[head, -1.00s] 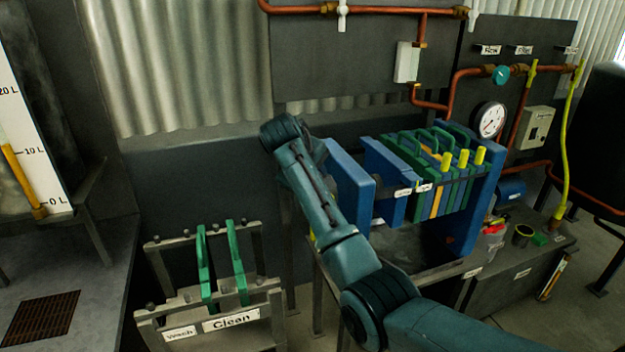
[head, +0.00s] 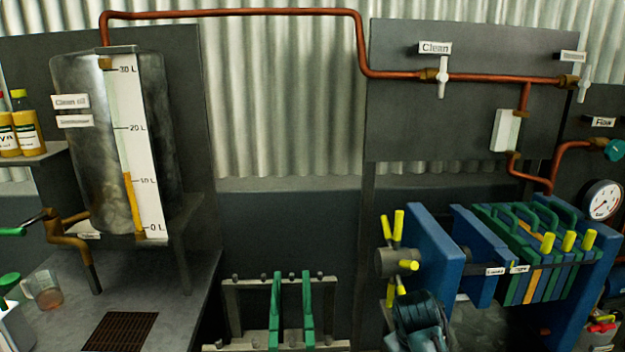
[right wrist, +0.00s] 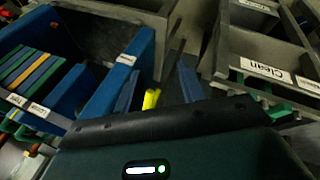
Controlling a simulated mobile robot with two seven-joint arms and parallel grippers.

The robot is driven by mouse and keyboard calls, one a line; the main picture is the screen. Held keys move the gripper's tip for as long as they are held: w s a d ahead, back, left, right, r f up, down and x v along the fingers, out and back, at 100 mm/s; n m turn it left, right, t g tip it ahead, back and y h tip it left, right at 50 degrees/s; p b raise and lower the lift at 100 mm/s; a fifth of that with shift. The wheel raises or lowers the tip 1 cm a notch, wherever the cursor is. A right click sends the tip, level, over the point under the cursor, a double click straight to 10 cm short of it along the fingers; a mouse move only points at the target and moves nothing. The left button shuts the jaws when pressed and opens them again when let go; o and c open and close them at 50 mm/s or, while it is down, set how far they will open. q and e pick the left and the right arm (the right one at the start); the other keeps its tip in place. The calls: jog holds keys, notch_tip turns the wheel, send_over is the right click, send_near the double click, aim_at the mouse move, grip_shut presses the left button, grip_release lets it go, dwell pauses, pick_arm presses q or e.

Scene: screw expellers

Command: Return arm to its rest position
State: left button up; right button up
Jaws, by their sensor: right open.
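My right arm (head: 420,322) shows in the head view only as a dark teal link at the bottom edge, in front of the blue filter press. My right gripper (right wrist: 158,90) shows in the right wrist view with its two bluish fingers apart and nothing held between them. A yellow handle end (right wrist: 151,98) of the press shows beyond the fingers. The gripper itself is not visible in the head view. My left gripper is in neither view.
The blue filter press (head: 432,258) with green, blue and orange plates stands at right. A plate rack (head: 234,300) holding two green plates is at bottom centre. The clean oil tank (head: 90,150) and a workbench (head: 180,300) stand at left. A copper pipe (head: 240,12) crosses above.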

jog(key=s+f+m+y, duration=0.1)
jog(key=s+f+y, duration=0.1)
jog(key=s, duration=1.2)
jog(key=s+f+m+y, duration=0.1)
jog(key=s+f+m, duration=0.15)
jog(key=s, duration=1.25)
jog(key=w+a+f+n+t+y, duration=0.1)
jog(key=w+a+f+t+y, duration=0.2)
jog(key=w+a+f+t, duration=0.2)
notch_tip(320, 180, down, 3)
jog(key=shift+w+a+r+n+t, duration=0.1)
jog(key=shift+w+a+n+t, duration=0.35)
jog(key=shift+a, duration=0.45)
